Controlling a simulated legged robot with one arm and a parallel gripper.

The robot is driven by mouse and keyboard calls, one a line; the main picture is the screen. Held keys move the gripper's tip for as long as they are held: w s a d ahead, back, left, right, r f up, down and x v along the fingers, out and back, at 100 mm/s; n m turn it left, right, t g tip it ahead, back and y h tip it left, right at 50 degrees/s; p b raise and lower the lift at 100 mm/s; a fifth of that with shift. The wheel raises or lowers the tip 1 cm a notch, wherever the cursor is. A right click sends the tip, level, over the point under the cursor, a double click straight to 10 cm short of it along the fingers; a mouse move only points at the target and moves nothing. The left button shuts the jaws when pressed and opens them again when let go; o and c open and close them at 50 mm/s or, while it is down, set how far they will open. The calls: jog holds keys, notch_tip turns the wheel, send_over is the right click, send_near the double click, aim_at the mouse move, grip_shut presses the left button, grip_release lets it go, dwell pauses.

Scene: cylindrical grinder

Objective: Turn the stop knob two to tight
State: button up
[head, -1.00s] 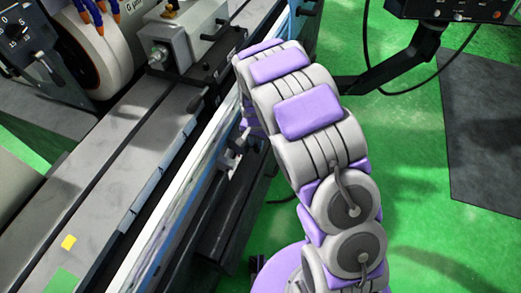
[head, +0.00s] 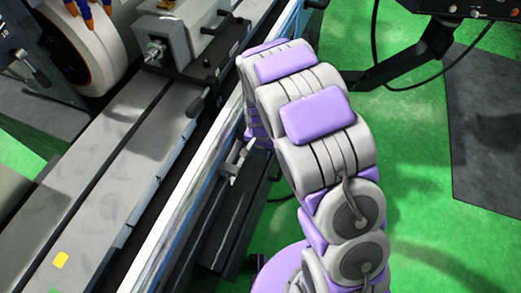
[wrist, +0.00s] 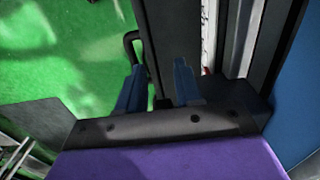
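In the wrist view, my gripper (wrist: 158,82) shows two blue fingers with a gap between them, so it is open. A dark curved handle (wrist: 130,42) lies just past the left finger. A dark machine part lies behind the right finger, and I see nothing clearly held. In the head view, a small metal stop fitting (head: 237,160) sits on the machine's front side, left of my arm. I cannot tell which part is stop knob two. My gripper is hidden behind my arm in the head view.
The grinder's long grey table (head: 110,165) runs diagonally at the left, with a bright front rail (head: 180,215). A grinding wheel (head: 88,45) and a grey headstock block (head: 180,35) are at upper left. A control panel (head: 470,8) hangs at upper right. Green floor (head: 405,150) is open at right.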

notch_tip(320, 180, up, 17)
jog(key=p, duration=0.3)
jog(key=shift+d+r+p, duration=0.2)
jog(key=shift+d+p, duration=0.1)
dwell(0.3)
